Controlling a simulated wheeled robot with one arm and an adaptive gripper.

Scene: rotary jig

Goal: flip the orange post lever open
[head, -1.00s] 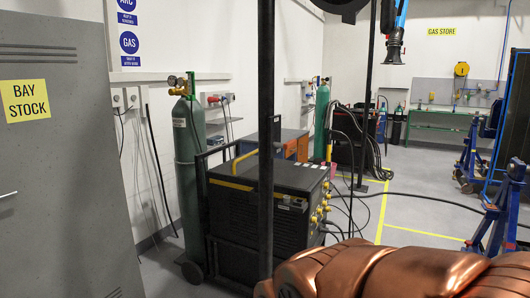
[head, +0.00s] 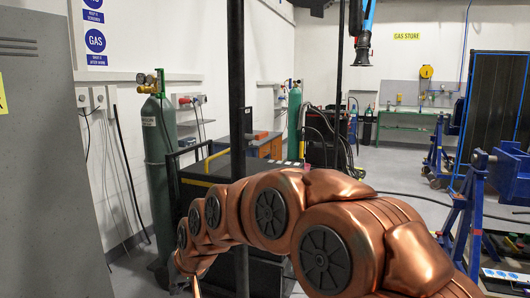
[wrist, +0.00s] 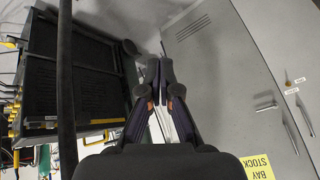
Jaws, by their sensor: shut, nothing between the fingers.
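I cannot make out the orange post lever in either current view. A blue jig stand (head: 470,205) with an upper block shows at the right of the head view, but no orange lever can be told on it. My gripper (wrist: 160,72) shows in the wrist view with its dark fingers together and nothing between them. It points towards the floor gap between a black welding machine and a grey cabinet. In the head view my copper-coloured arm stretches left across the foreground, and its far end is low and partly cut off.
The black welding machine (wrist: 75,85) and the grey cabinet (wrist: 235,70) flank my gripper. A dark vertical post (head: 238,90) stands behind my arm. A green gas cylinder (head: 160,160) is at the left. Cables (head: 420,197) cross the floor, which is mostly open at the centre right.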

